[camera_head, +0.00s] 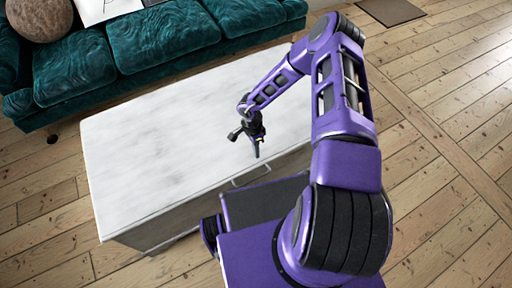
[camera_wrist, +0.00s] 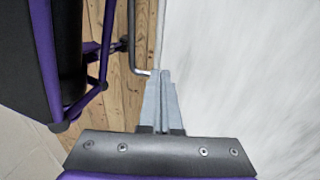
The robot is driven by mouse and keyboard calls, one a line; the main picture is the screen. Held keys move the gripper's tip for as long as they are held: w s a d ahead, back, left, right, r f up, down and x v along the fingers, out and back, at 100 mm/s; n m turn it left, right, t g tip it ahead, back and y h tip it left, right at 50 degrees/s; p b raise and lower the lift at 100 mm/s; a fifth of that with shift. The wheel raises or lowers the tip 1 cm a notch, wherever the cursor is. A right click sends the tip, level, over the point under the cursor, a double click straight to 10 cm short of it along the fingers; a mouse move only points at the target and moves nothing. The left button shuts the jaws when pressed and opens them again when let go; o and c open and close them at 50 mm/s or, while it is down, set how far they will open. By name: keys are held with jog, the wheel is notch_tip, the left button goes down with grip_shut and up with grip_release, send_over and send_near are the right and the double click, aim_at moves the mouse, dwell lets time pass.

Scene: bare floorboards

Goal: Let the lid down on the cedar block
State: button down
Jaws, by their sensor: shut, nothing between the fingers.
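A low chest (camera_head: 150,160) with a white marbled top and grey sides stands in front of me. A thin metal handle (camera_head: 251,177) sticks out from its near side; the handle also shows in the wrist view (camera_wrist: 133,50). My gripper (camera_head: 257,153) is over the near edge of the top, close to the handle. In the wrist view my gripper's fingers (camera_wrist: 163,76) are together and empty, with the handle's end just beside their tips. I cannot make out a cedar block or a raised lid in either view.
A teal sofa (camera_head: 165,38) with a round brown cushion (camera_head: 39,16) stands behind the chest. A brown mat (camera_head: 392,11) lies at the far right. Bare floorboards (camera_head: 450,120) on the right are clear. My own base and arm cover the lower middle.

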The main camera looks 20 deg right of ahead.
notch_tip(320, 180, up, 10)
jog(key=shift+w+r+p, duration=0.15)
jog(key=shift+r+p, duration=0.05)
jog(key=shift+p, duration=0.15)
